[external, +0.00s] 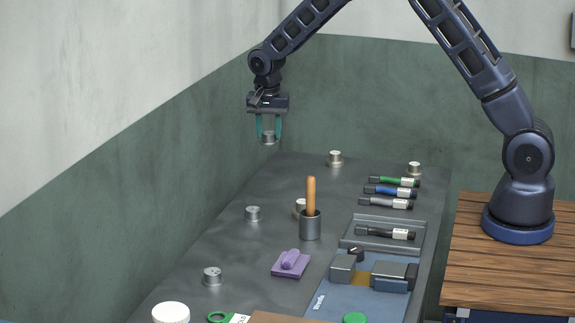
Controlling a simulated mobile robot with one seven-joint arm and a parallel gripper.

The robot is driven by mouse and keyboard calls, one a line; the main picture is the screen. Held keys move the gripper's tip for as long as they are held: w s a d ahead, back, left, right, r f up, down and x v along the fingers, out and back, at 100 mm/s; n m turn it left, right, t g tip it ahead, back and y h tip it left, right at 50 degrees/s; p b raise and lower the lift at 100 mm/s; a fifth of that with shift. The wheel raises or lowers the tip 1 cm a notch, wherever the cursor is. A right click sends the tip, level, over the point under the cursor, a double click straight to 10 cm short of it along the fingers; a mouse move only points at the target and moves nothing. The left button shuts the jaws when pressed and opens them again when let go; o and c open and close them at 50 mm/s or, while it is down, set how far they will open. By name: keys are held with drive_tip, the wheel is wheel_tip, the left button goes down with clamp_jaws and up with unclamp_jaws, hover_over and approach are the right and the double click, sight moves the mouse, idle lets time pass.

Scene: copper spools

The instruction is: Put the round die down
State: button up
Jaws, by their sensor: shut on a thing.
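My gripper (268,127) is high above the far left part of the grey bench. Its teal fingers are shut on a small round metal die (268,138), held at the fingertips. The die is clear of the bench top (225,245). Similar round metal pieces stand on the bench: one at the back (335,157), one at the back right (415,168), one at middle left (253,213) and one at front left (212,276). Another (300,206) is partly hidden behind a grey cup.
Several marker-like tubes (390,192) lie at right, one in a tray (352,239). A purple block (291,264) and a blue fixture (335,300) are nearer. The far left bench is clear.

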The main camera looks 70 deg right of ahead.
wheel_tip(320, 180, down, 16)
drive_tip(key=shift+f, duration=0.2)
idle(0.4)
drive_tip(key=shift+f, duration=0.15)
drive_tip(key=o, duration=1.2)
